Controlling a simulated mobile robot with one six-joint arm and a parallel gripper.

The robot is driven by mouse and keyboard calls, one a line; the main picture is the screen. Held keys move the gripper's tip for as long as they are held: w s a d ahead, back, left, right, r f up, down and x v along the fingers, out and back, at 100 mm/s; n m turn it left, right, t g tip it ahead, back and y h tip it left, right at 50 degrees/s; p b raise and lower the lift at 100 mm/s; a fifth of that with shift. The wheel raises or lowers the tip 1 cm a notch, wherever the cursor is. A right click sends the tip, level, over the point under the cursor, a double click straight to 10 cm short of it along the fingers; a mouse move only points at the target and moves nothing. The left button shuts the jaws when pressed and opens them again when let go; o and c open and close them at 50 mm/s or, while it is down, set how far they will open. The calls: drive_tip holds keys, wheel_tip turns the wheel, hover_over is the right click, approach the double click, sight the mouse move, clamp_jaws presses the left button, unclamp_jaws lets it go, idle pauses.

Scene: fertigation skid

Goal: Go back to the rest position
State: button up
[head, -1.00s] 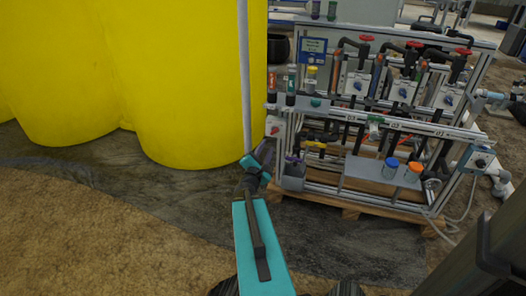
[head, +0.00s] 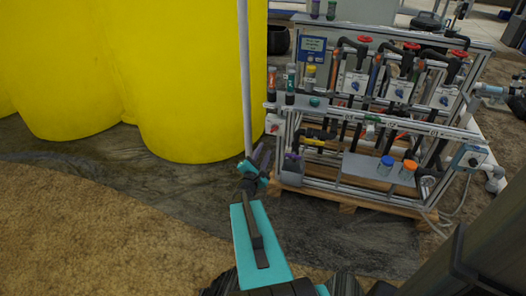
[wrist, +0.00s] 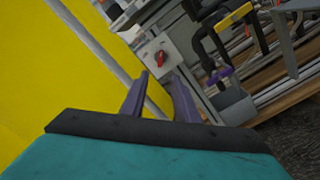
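My gripper (head: 261,156) is in front of the skid's left end, by the grey pole, in the head view. In the wrist view its two purple fingers (wrist: 158,97) stand apart with nothing between them, so it is open and empty. The fertigation skid (head: 350,188) stands on a wooden pallet to the right of the gripper. A grey holder (head: 291,176) with a purple-topped item is at the skid's lower left corner, close to the gripper. In the wrist view the holder (wrist: 235,106) is right of the fingers.
Large yellow tanks (head: 190,80) fill the left, with a grey pole (head: 245,80) before them. A red switch (wrist: 160,58) is beyond the fingers. Blue-capped (head: 386,165) and orange-capped (head: 408,170) jars stand on the skid's shelf. The brown floor (head: 100,230) at lower left is clear.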

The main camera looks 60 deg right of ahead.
idle(0.6)
drive_tip(key=w+a+r+n+t+y+p, duration=0.25)
drive_tip(key=w+a+p, duration=0.35)
drive_tip(key=w+a, duration=0.4)
drive_tip(key=a+f+m+g+y+p, duration=0.1)
drive_tip(key=a+f+m+y+p, duration=0.15)
drive_tip(key=a+p, duration=0.55)
drive_tip(key=s+a+f+m+g+y+p, duration=0.1)
drive_tip(key=s+a+f+m+g+y, duration=0.3)
drive_tip(key=s+a, duration=0.4)
drive_tip(key=s+a+f+m+g+y+p, duration=0.2)
drive_tip(key=s+a+f+m+g+y, duration=0.2)
drive_tip(key=s+a, duration=0.5)
drive_tip(key=s+a+f+m+g+y+p, duration=0.2)
drive_tip(key=s+a, duration=0.6)
drive_tip(key=a, duration=1.2)
wheel_tip(320, 180, down, 4)
drive_tip(key=shift+s+r+m+g+y, duration=0.15)
drive_tip(key=shift+r+m+g+y, duration=0.05)
drive_tip(key=shift+m+g+y, duration=1)
